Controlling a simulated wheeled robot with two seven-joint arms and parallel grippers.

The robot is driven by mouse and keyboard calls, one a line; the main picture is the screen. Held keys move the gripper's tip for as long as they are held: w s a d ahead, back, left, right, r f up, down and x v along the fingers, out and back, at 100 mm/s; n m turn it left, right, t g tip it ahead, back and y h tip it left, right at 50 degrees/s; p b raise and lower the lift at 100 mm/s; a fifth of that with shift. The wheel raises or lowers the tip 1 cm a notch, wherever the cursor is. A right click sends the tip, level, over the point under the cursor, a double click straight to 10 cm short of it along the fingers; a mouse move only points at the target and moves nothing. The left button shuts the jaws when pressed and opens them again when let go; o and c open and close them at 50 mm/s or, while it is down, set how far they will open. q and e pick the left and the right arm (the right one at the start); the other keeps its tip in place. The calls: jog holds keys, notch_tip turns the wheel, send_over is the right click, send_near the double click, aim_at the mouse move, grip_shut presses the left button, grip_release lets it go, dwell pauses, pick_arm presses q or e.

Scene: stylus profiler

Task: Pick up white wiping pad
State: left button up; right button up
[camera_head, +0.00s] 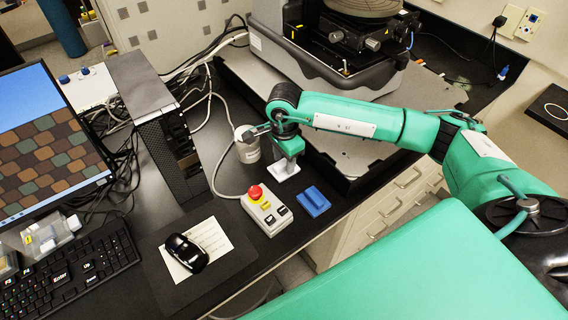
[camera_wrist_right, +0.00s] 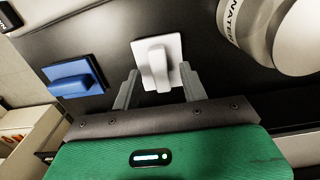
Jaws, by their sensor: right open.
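The white wiping pad (camera_head: 283,171) lies on the black bench, a flat square plate with a raised grip on top. In the right wrist view the white pad (camera_wrist_right: 158,49) shows its grip pointing toward the gripper. My right gripper (camera_head: 287,154) is just above the pad in the head view, covering part of it. In the right wrist view the right gripper (camera_wrist_right: 159,82) is open, with one grey finger on each side of the pad's grip and gaps beside it. My left gripper is not in view.
A blue pad (camera_head: 313,201) lies beside the white one and shows in the wrist view (camera_wrist_right: 75,80). A control box with a red button (camera_head: 266,210) is nearby. A white labelled container (camera_head: 247,149) stands close left of the gripper. The instrument's tray edge (camera_head: 330,172) lies to the right.

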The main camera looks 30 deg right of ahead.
aim_at(284, 163)
jog(key=shift+f, duration=0.4)
jog(key=shift+c, duration=0.4)
grip_shut()
jog(key=shift+r, duration=0.15)
notch_tip(284, 163, up, 20)
jog(key=b, duration=0.5)
jog(key=shift+f, duration=0.2)
